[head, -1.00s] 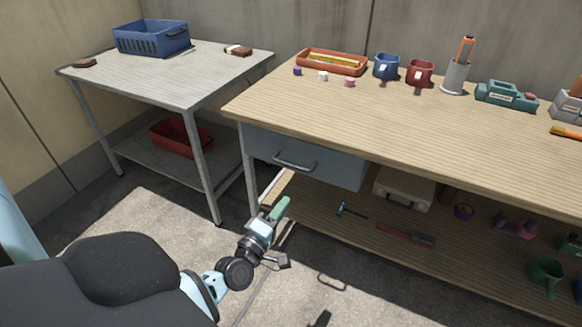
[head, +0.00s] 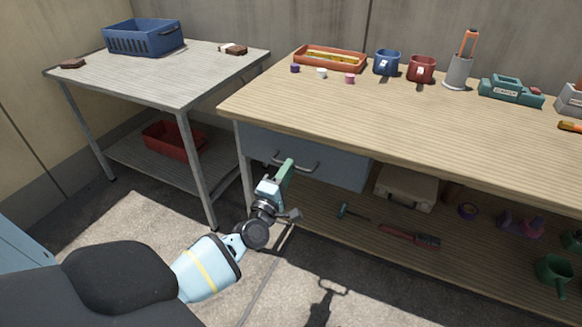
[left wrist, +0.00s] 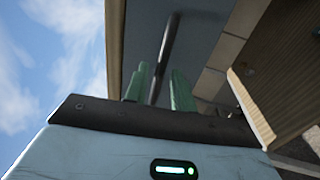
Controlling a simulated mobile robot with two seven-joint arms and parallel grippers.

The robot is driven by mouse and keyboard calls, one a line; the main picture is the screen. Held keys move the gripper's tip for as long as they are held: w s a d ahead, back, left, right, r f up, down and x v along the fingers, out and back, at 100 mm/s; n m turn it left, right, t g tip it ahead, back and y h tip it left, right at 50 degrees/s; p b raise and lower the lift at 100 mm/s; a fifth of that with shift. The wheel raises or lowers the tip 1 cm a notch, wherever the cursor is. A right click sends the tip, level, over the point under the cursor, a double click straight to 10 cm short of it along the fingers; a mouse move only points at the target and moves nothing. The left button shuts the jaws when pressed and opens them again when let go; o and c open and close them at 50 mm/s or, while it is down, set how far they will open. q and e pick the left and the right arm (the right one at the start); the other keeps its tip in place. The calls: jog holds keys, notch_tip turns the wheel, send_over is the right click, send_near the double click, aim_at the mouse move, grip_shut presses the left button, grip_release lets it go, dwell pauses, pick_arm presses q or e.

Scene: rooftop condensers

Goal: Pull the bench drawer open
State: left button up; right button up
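The blue-grey bench drawer (head: 340,166) sits under the left end of the wooden bench top and looks shut. Its bar handle (head: 296,164) runs across the front; in the left wrist view the handle (left wrist: 167,50) appears as a dark bar lined up between my fingers. My left gripper (head: 286,172) has green fingers and is just in front of the handle, overlapping its left part in the head view. In the left wrist view its fingers (left wrist: 160,88) stand apart, with no visible grip on the bar. Whether they touch it I cannot tell. My right gripper is out of view.
The workbench (head: 420,125) carries an orange tray (head: 330,67), mugs and tools. Its lower shelf holds a beige case (head: 406,188) and several tools. A grey metal table (head: 190,80) stands at left with a blue crate (head: 144,38). The floor before the drawer is open.

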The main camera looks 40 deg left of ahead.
pick_arm(q)
jog(key=shift+x, duration=1.25)
jog(key=shift+c, duration=0.4)
grip_shut()
